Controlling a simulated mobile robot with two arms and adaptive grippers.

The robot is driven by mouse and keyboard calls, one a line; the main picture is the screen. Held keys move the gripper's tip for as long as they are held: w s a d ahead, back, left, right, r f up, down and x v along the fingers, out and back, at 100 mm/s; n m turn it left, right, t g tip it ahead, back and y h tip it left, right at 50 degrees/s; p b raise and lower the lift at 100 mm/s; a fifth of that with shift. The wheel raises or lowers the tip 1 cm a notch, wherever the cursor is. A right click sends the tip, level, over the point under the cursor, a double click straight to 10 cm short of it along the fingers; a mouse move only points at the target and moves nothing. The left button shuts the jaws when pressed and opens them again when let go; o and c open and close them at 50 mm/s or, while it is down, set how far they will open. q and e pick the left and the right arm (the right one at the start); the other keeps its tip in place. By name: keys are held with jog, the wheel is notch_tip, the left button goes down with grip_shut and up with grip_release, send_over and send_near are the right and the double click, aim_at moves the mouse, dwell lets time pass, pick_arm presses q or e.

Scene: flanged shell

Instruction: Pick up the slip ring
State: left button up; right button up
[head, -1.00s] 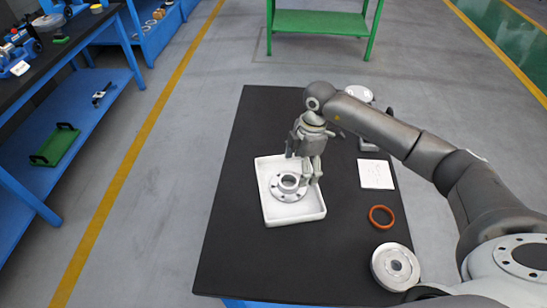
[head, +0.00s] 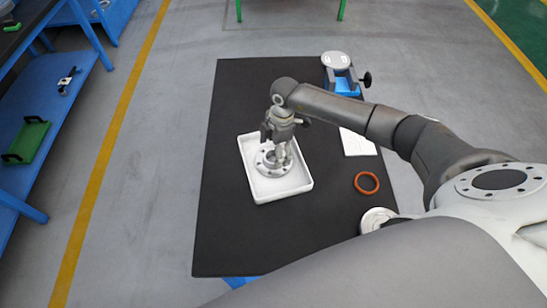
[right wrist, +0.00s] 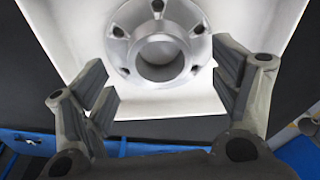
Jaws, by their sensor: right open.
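A silver flanged part (head: 262,165) with a raised round collar and bolt holes lies in a white tray (head: 283,194). An orange ring (head: 357,183) lies on the black table to the right of the tray. I cannot tell by look which is called the slip ring. My right gripper (head: 275,150) is over the flanged part, pointing down, and hides some of it. In the right wrist view my right gripper (right wrist: 165,78) is open and empty, its fingers on either side of the flanged part's collar (right wrist: 160,73). My left gripper is not in view.
On the black table (head: 235,235) are a white square sheet (head: 357,143), a silver disc (head: 376,217) partly hidden by my arm, and a blue fixture (head: 345,83) at the back right. The table's left and front are clear. A blue shelf (head: 60,110) stands far left.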

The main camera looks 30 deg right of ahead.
jog(key=shift+a+f, duration=0.15)
jog(key=shift+f, duration=0.95)
jog(key=c, duration=1.8)
jog(key=shift+w+r, duration=0.1)
jog(key=shift+r, duration=0.05)
grip_shut()
